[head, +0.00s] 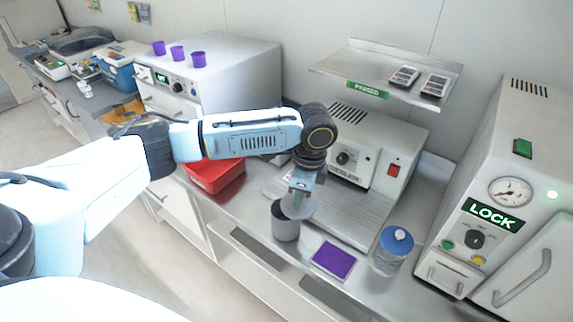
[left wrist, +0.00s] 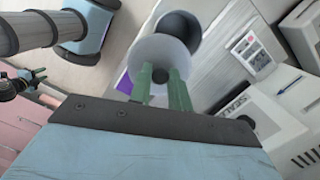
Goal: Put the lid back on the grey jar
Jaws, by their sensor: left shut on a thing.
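The grey jar (head: 286,228) stands upright and open on the steel counter. In the left wrist view its dark opening (left wrist: 181,32) shows past the lid. My left gripper (head: 298,196) is shut on the grey round lid (head: 303,210) by its grip on top. The lid is over the right part of the jar's mouth, off-centre; whether it touches the rim I cannot tell. In the left wrist view the green fingers (left wrist: 160,88) hold the pale lid (left wrist: 158,56). What looks like my right gripper (left wrist: 36,76) shows small at the left edge there, its opening unclear.
A purple pad (head: 334,260) and a blue-lidded glass jar (head: 391,252) are to the right of the grey jar. A red bin (head: 215,176) is to the left. A sealing machine (head: 372,150) stands behind, under a shelf (head: 385,70). A steriliser (head: 510,190) is at right.

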